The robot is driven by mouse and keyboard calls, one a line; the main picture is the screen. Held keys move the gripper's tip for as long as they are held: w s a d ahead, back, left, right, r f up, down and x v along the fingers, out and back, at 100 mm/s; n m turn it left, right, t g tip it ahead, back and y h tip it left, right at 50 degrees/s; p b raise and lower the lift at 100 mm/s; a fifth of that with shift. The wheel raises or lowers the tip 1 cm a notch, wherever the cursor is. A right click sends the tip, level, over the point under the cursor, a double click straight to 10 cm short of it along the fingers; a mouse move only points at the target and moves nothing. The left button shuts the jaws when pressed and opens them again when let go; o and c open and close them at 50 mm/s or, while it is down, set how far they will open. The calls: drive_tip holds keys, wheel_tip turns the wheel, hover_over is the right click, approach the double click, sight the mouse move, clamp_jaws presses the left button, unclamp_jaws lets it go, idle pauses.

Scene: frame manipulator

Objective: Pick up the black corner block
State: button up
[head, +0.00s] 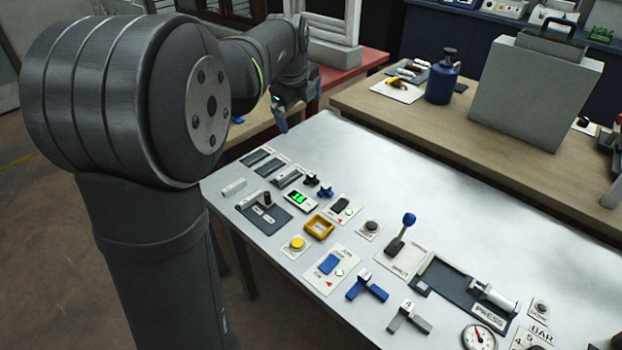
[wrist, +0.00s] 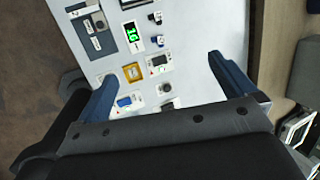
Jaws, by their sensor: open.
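A small black block (head: 311,180) with a corner-like shape lies on the white table, with a dark blue one (head: 325,191) just in front of it. Two small dark pieces also show in the wrist view, an upper one (wrist: 157,18) and a lower one (wrist: 158,40); their colours are hard to tell there. My gripper (head: 297,100) is high above the table's far left end, apart from the blocks. In the wrist view my gripper (wrist: 160,70) has its blue fingers spread wide with nothing between them, and the table shows well below.
The white table (head: 390,160) has a clear back half. Near the blocks are a green-lit display (head: 300,201), a yellow frame (head: 319,227) and a switch plate (head: 343,209). A blue-knobbed lever (head: 405,230) stands upright. Blue (head: 367,287) and grey (head: 410,317) angled pieces lie nearer the front.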

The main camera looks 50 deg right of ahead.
drive_tip(key=c, duration=0.8)
drive_tip(key=shift+o, duration=0.2)
drive_tip(key=n+g, duration=0.2)
drive_tip(key=n, duration=1.6)
approach(311, 175)
drive_tip(key=x, duration=0.4)
drive_tip(key=shift+w+a+f, duration=0.15)
drive_tip(key=shift+w+f, duration=0.05)
drive_tip(key=shift+f, duration=0.25)
drive_tip(key=shift+s+d+x, duration=0.15)
drive_tip(key=shift+x, duration=1.2)
drive_tip(key=shift+s+d+x, duration=0.1)
drive_tip(key=shift+s+x, duration=0.05)
drive_tip(key=shift+x, duration=1.15)
